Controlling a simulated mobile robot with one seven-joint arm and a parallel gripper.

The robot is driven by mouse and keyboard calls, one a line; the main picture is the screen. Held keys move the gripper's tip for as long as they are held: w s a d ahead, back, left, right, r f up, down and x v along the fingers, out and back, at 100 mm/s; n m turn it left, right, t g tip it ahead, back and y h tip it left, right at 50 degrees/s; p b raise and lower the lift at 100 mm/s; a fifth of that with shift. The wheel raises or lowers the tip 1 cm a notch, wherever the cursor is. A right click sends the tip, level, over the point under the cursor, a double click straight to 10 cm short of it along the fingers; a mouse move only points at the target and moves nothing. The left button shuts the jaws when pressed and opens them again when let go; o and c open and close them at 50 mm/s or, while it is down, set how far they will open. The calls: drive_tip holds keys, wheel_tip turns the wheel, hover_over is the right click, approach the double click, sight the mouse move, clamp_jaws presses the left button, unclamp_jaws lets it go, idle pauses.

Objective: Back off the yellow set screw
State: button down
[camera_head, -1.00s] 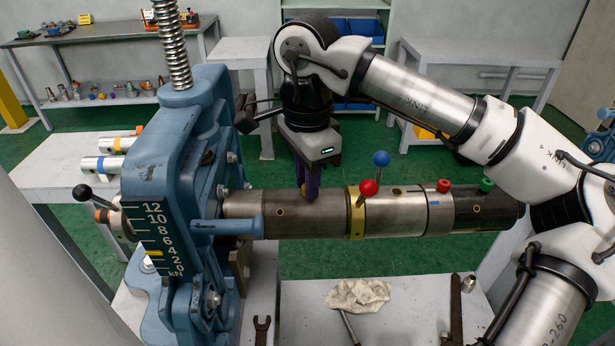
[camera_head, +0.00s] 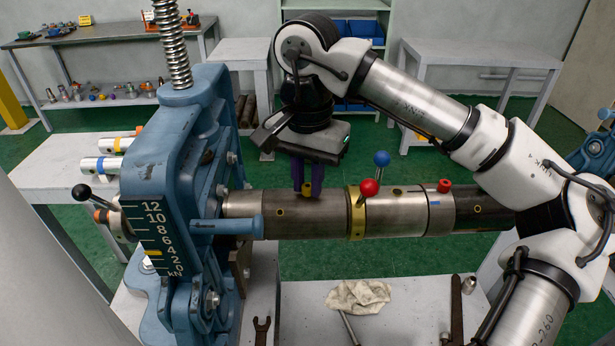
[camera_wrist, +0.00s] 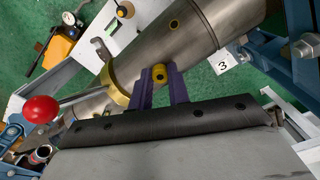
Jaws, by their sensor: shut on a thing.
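The yellow set screw (camera_wrist: 159,73) sits on the dark grey pipe (camera_wrist: 188,38), its head showing between my two purple fingers in the wrist view. It also shows as a small yellow spot in the head view (camera_head: 307,189). My gripper (camera_head: 308,192) comes down from above onto the top of the pipe and is shut on the screw. The fingers hide the sides of the screw, and I cannot tell how far it stands out of the pipe. The pipe lies level in the blue vise (camera_head: 174,150).
A yellow collar (camera_head: 356,214) with a red-ball lever (camera_head: 369,188) stands just right of my gripper. A cloth (camera_head: 358,296) lies on the bench below. A force scale (camera_head: 154,239) is on the vise.

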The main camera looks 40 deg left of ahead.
sight(308, 186)
drive_tip(key=shift+f, duration=0.1)
idle(0.3)
drive_tip(key=c, duration=1.3)
unclamp_jaws()
wheel_tip(308, 186, up, 14)
drive_tip(key=shift+f+p, duration=0.1)
drive_tip(key=shift+p, duration=0.35)
